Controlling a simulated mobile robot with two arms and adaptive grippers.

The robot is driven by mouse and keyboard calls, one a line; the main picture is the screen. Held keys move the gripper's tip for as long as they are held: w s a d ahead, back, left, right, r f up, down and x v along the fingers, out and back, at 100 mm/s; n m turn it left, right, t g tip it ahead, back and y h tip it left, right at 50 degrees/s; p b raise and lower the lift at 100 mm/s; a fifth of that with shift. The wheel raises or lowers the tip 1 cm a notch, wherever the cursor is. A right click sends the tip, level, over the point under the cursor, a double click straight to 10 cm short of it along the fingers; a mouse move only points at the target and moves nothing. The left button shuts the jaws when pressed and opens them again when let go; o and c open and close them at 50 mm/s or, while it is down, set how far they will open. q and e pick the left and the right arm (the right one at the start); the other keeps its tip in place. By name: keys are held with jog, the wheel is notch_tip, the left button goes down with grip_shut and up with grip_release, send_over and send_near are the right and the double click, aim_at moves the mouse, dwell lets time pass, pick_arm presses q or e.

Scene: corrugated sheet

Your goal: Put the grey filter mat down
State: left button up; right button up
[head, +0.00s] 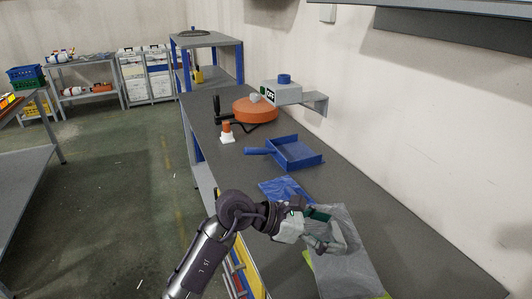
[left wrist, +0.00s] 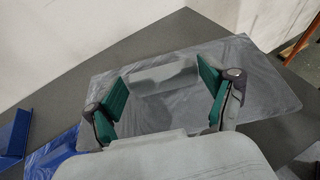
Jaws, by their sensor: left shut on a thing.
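The grey filter mat (head: 352,275) is a thin, crinkled grey sheet at the near end of the workbench, below my left gripper (head: 328,232). In the left wrist view the mat (left wrist: 265,92) spreads flat beneath and beyond the fingers. My left gripper (left wrist: 160,70) has green finger pads standing apart with grey material between them, and it is shut on the mat. The mat's underside is hidden, so I cannot tell how fully it rests on what lies below. My right gripper is not in view.
A blue sheet (head: 284,189) lies beside the mat. Yellow-green edges (head: 382,296) show under it. A blue dustpan (head: 297,154), an orange-and-white cone (head: 227,132) and an orange round device (head: 255,111) stand farther along. The bench (head: 400,225) is bare toward the wall.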

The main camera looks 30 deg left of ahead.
pick_arm(q)
jog(key=w+d+f+n+t+y+b, duration=0.1)
jog(key=w+d+b, duration=0.3)
jog(key=w+b, duration=0.3)
jog(key=w+d+f+t+b, duration=0.1)
jog(key=w+d+b, duration=0.35)
jog(key=w, duration=0.45)
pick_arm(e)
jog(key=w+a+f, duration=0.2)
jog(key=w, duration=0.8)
pick_arm(q)
jog(key=w+r+n+t+y+b, duration=0.1)
jog(key=w+r+n+y+b, duration=0.15)
jog(key=w+b, duration=0.4)
jog(key=a+f, duration=0.2)
jog(key=a, duration=0.2)
jog(key=w+a+f, duration=0.1)
jog(key=a+f, duration=0.1)
jog(key=a, duration=0.2)
jog(key=a+f, duration=0.2)
jog(key=a, duration=0.2)
jog(key=shift+w+f, duration=0.15)
jog(key=shift+f, duration=2.2)
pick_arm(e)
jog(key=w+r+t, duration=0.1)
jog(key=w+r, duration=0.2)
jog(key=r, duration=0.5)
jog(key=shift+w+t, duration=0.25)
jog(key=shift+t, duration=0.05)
